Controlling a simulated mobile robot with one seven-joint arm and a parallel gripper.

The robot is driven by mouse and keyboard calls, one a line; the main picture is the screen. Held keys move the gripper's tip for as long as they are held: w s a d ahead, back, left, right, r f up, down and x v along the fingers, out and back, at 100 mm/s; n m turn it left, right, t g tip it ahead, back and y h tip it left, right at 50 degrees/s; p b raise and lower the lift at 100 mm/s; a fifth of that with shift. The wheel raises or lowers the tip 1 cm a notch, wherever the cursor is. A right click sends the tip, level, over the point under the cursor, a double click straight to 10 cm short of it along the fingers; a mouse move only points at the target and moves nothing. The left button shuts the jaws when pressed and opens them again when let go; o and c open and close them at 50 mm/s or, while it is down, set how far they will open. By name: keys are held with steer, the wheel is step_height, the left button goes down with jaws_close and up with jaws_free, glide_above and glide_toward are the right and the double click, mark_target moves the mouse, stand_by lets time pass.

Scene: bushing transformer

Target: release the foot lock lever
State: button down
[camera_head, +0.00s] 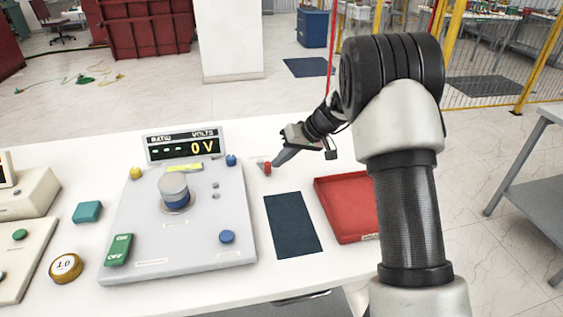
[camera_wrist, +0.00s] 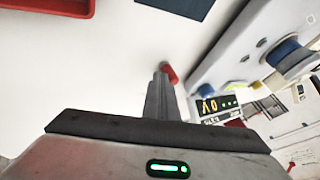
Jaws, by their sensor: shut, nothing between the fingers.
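No foot lock lever can be made out for certain in either view. My gripper (camera_head: 280,158) is shut and empty above the white table, right of the grey control panel. Its fingers also show in the wrist view (camera_wrist: 160,88), pressed together. A small red piece (camera_head: 267,168) is right at the fingertips. It shows as a short red cylinder in the wrist view (camera_wrist: 170,74), partly hidden by the fingers. I cannot tell whether the fingers touch it.
The grey panel (camera_head: 215,245) carries a knob (camera_head: 173,185), a green ON/OFF switch (camera_head: 118,250) and coloured terminals. A display (camera_head: 185,145) reads 0 V. A dark mat (camera_head: 292,222) and red tray (camera_head: 345,207) lie nearer. The table's far right corner is clear.

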steer(key=m+b, duration=0.1)
steer(key=s+a+m+t+b, duration=0.1)
steer(key=b, duration=0.1)
steer(key=shift+s+a+f+h, duration=0.2)
steer(key=shift+a+h, duration=0.1)
steer(key=shift+h, duration=0.1)
steer(key=a+m+t, duration=0.1)
steer(key=s+a+m+h+b, duration=0.1)
steer(key=m, duration=0.1)
steer(key=shift+r+t, duration=0.2)
steer(key=shift+t, duration=0.2)
steer(key=shift+s+a+b, duration=0.1)
steer(key=shift+a+b, duration=0.2)
steer(key=shift+b, duration=0.05)
steer(key=shift+a, duration=0.1)
